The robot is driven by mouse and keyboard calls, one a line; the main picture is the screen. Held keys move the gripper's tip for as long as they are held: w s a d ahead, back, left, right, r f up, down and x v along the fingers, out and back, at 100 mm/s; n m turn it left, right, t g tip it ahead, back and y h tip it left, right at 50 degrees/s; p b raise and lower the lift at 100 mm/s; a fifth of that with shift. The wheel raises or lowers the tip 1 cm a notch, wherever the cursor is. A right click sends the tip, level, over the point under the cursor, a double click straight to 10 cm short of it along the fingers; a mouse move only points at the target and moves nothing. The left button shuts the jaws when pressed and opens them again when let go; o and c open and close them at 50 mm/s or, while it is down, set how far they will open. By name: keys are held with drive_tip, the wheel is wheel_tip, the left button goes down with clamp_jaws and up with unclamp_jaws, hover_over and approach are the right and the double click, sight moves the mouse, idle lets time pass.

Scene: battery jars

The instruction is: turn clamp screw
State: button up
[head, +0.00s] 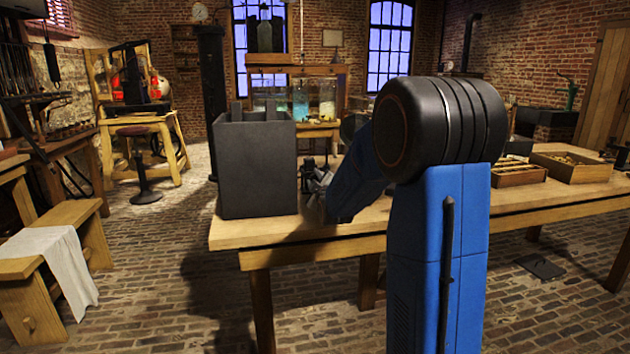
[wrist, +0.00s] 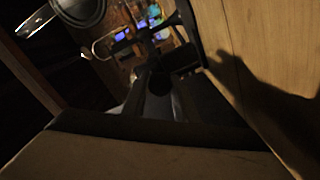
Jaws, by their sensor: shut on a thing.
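My gripper (head: 319,184) is low over the wooden table, just right of the dark grey box-shaped jar (head: 257,168). It is shut on a small dark fitting (head: 307,174), which I take for the clamp screw; its shape and angle are not clear. My blue arm hides part of this spot in the head view.
The wooden table (head: 380,238) carries shallow wooden trays at the right (head: 570,167) and (head: 517,174). Glass jars (head: 300,101) with coloured liquid stand on a farther table. A bench with a white cloth (head: 57,262) is at the left. Brick floor lies open between.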

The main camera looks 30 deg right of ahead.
drive_tip(key=shift+m, duration=2.1)
drive_tip(key=o, duration=1.1)
drive_tip(key=shift+c, duration=0.2)
drive_tip(key=v, duration=1.7)
drive_tip(key=shift+s+r, duration=0.1)
drive_tip(key=shift+s, duration=0.15)
drive_tip(key=shift+a, duration=0.1)
